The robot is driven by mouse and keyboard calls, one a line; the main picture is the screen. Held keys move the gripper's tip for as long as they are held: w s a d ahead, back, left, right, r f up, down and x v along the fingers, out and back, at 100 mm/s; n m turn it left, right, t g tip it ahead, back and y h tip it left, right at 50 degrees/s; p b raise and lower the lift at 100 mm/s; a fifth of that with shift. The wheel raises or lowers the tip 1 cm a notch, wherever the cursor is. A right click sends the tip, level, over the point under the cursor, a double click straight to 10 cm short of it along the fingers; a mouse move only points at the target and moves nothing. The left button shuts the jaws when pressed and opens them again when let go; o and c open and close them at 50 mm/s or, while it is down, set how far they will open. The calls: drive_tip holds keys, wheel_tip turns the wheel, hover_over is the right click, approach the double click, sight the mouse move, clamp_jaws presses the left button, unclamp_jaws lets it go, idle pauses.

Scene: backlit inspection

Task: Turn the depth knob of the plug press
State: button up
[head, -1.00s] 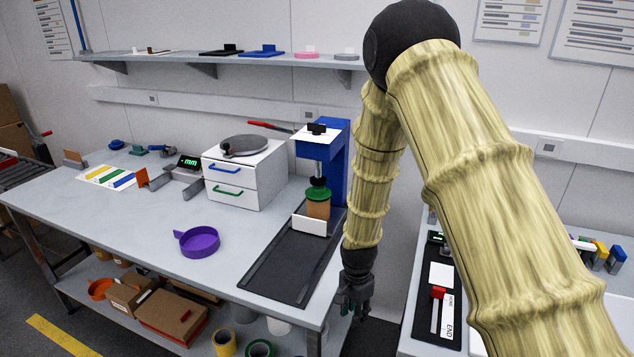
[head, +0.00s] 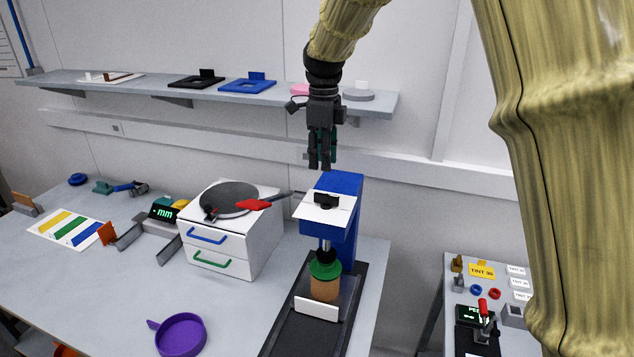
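The plug press has a blue column (head: 341,182) with a white top plate (head: 312,211). A black knob (head: 326,200) sits on that plate; I take it for the depth knob. A lever with a red grip (head: 254,205) sticks out to the left of the press. Below the head, a green part (head: 325,270) sits on a tan cylinder (head: 324,289). My gripper (head: 320,168) points down and appears above the knob in the picture, apart from it. It holds nothing that I can see. Its fingers look close together, but the gap between them is unclear.
A white drawer unit (head: 222,259) with a grey round plate (head: 232,197) stands left of the press. A wall shelf (head: 215,91) is behind my gripper. A purple pan (head: 181,337) lies on the bench front. A second bench is at right.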

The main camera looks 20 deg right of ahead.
sight(326, 195)
drive_tip(key=s+f+p, duration=0.1)
drive_tip(key=s, duration=0.1)
drive_tip(key=s+f+p, duration=0.1)
drive_tip(key=f, duration=0.1)
drive_tip(key=s+f+p, duration=0.1)
drive_tip(key=s, duration=0.1)
drive_tip(key=shift+s+d+f, duration=0.25)
drive_tip(key=shift+s+f, duration=0.05)
drive_tip(key=shift+s, duration=0.05)
drive_tip(key=w+f, duration=0.2)
drive_tip(key=w+f+p, duration=0.1)
drive_tip(key=w+f, duration=0.1)
drive_tip(key=f, duration=0.1)
drive_tip(key=shift+w+a+f, duration=0.1)
drive_tip(key=shift+w+a, duration=0.1)
drive_tip(key=shift+w, duration=0.1)
drive_tip(key=s, duration=0.1)
drive_tip(key=s+r, duration=0.1)
drive_tip(key=s, duration=0.1)
drive_tip(key=shift+r, duration=0.3)
drive_tip(key=c, duration=0.5)
drive_tip(key=shift+d, duration=0.1)
clamp_jaws()
drive_tip(key=shift+w+d+f, duration=0.1)
drive_tip(key=shift+w+f, duration=0.25)
drive_tip(key=shift+w, duration=0.05)
drive_tip(key=shift+w+f, duration=0.15)
drive_tip(key=shift+w, duration=0.05)
drive_tip(key=shift+a, duration=0.2)
